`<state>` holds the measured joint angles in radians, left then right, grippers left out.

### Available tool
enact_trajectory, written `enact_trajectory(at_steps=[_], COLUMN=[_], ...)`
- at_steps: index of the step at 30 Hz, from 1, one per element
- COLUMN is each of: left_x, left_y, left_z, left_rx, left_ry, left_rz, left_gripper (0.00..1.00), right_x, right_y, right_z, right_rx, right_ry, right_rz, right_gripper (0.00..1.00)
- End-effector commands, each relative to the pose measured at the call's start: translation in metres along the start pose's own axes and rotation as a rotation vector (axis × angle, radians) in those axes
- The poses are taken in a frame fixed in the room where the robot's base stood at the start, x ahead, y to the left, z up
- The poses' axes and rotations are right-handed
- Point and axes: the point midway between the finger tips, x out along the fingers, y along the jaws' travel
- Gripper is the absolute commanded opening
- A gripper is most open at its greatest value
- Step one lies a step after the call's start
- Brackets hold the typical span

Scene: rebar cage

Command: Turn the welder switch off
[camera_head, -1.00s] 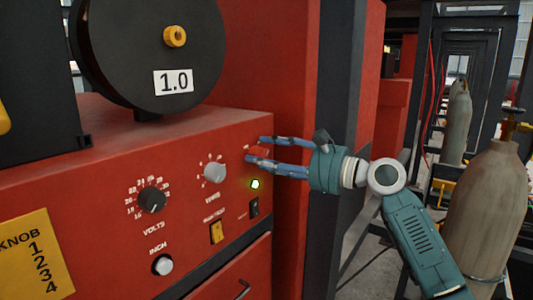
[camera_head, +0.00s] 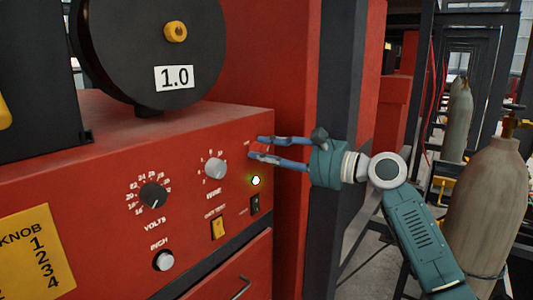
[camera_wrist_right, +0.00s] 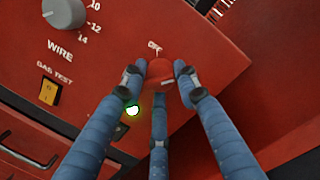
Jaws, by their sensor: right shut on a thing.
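The red welder switch knob (camera_wrist_right: 160,72) sits on the welder's red front panel (camera_head: 110,185), near its right edge. A small white label stands just above it in the wrist view. My right gripper (camera_head: 262,148) reaches in from the right with its blue fingers closed around the knob; the fingers also show in the right wrist view (camera_wrist_right: 159,82) on both sides of it and below it. The fingers partly hide the knob in the head view. A green light (camera_head: 256,181) glows below the knob. My left gripper is not in view.
The panel also has a grey WIRE knob (camera_head: 215,168), a black VOLTS knob (camera_head: 153,195), an INCH button (camera_head: 163,261), a yellow gas test switch (camera_head: 218,229) and a black switch (camera_head: 255,204). A gas cylinder (camera_head: 485,210) stands at the right.

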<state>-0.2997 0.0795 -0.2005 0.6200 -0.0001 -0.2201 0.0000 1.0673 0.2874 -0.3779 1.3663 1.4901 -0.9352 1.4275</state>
Motion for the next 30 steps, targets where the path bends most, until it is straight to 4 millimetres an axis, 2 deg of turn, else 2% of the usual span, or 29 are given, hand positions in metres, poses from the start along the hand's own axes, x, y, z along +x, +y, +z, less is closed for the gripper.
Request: enact_trajectory(at_steps=[30], left_x=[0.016], left_y=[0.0], left_z=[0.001], left_rx=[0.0], left_ry=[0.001], left_rz=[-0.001], left_gripper=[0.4], right_x=[0.0], right_y=[-0.002], right_z=[0.002], right_rx=[-0.938], right_ry=[0.056], right_rz=[0.078], right_gripper=[0.04])
